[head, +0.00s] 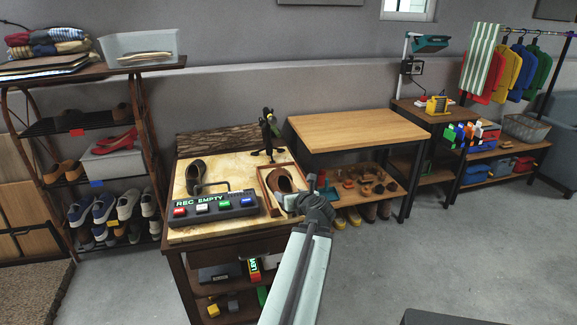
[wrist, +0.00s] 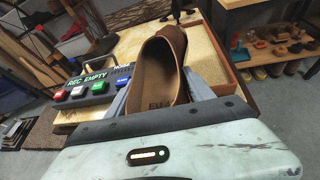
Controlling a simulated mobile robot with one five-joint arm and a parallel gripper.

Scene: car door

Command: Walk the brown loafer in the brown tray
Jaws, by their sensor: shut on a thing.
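The brown loafer (head: 282,180) is at the brown tray (head: 264,186) on the table, its opening facing up. In the wrist view the loafer (wrist: 160,75) fills the middle, heel towards me, and my gripper (wrist: 158,103) has a finger on each side of its heel. My gripper is shut on the loafer; it also shows in the head view (head: 300,198) at the tray's near right. The tray's right wall (wrist: 228,80) shows beside the loafer in the wrist view. Whether the sole touches the tray floor is hidden.
A button panel reading REC EMPTY (head: 212,205) stands left of the tray, with a dark shoe (head: 196,174) behind it. A small black figure (head: 268,135) stands behind the tray. A wooden table (head: 355,128) is to the right, and a shoe rack (head: 95,165) to the left.

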